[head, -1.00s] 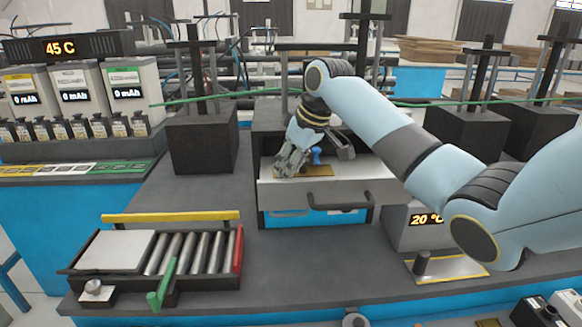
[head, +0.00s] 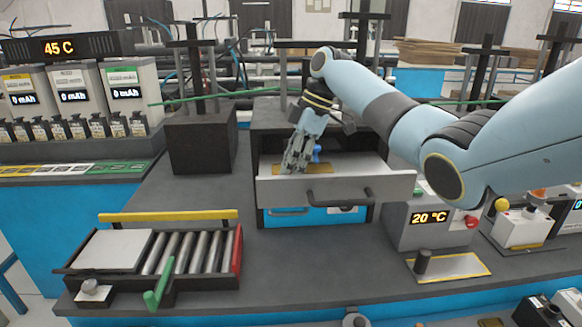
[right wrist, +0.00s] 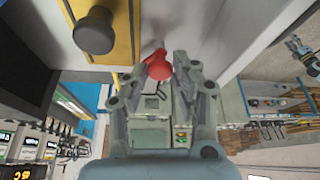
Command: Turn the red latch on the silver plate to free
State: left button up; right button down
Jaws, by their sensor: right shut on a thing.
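The red latch (right wrist: 158,66) shows in the right wrist view between the tips of my right gripper (right wrist: 160,78), which is shut on it. It stands against a pale silver surface (right wrist: 190,25). In the head view my right gripper (head: 293,165) reaches down into the open silver drawer (head: 335,188), beside a small blue piece (head: 317,152) and a yellow strip (head: 317,170). The latch is hidden there by the gripper. How far the latch is turned cannot be told. My left gripper is not in view.
The drawer's dark handle (head: 338,196) faces front. A roller tray (head: 90,283) stands at the front left, and a 20 °C unit (head: 430,236) at the right. In the wrist view a dark knob (right wrist: 95,32) on a yellow-edged plate is close by.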

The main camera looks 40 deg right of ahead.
jog(key=n+b, duration=0.1)
jog(key=n+g+b, duration=0.1)
jog(key=n, duration=0.1)
jog(key=shift+w+f+n, duration=0.1)
jog(key=shift+w+n, duration=0.05)
jog(key=shift+n, duration=0.15)
jog(key=shift+n+g+b, duration=0.9)
jog(key=shift+n+b, duration=0.4)
jog(key=shift+n, duration=0.4)
jog(key=c, duration=1.1)
grip_release()
jog(key=shift+w, duration=0.1)
jog(key=shift+o, duration=0.2)
